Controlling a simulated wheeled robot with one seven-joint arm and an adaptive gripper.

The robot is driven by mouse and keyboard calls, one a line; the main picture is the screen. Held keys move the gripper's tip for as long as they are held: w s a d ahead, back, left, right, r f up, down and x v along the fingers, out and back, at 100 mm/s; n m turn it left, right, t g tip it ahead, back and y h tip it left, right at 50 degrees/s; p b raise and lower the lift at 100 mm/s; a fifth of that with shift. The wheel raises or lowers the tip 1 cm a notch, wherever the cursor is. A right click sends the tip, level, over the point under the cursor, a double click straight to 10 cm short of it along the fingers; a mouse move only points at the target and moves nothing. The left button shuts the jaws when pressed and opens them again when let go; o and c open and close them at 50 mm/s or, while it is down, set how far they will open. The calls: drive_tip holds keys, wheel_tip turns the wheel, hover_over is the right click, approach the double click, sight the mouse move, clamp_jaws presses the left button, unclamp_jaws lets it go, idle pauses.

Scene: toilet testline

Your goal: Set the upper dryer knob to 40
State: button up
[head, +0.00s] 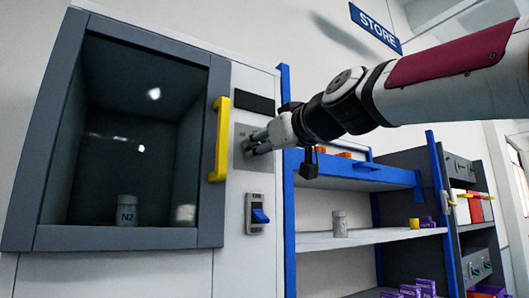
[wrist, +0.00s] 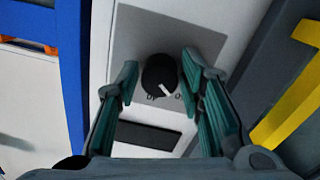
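The dryer knob (wrist: 159,75) is round and black with a white pointer mark, on a light grey plate in the wrist view. Its pointer slants toward the lower right of that view, near small print that I cannot fully read. My gripper (wrist: 160,68) is open, with one finger on each side of the knob and a gap visible on both sides. In the head view my gripper (head: 252,144) is at the dryer's grey control plate (head: 239,135) and hides the knob. Whether the fingertips reach down around the knob is hard to tell.
The dryer has a yellow door handle (head: 220,140) left of the plate, a dark display (head: 253,102) above and a blue rocker switch (head: 260,215) below. A grey N2 container (head: 127,210) stands behind the glass. A blue-framed shelf (head: 355,237) stands close on the right.

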clamp_jaws()
drive_tip(key=shift+m, duration=0.3)
drive_tip(key=m, duration=0.9)
drive_tip(key=shift+s+a, duration=0.1)
drive_tip(key=shift+a, duration=0.05)
idle(0.4)
drive_tip(key=o, duration=0.6)
unclamp_jaws()
drive_tip(key=shift+r, duration=0.1)
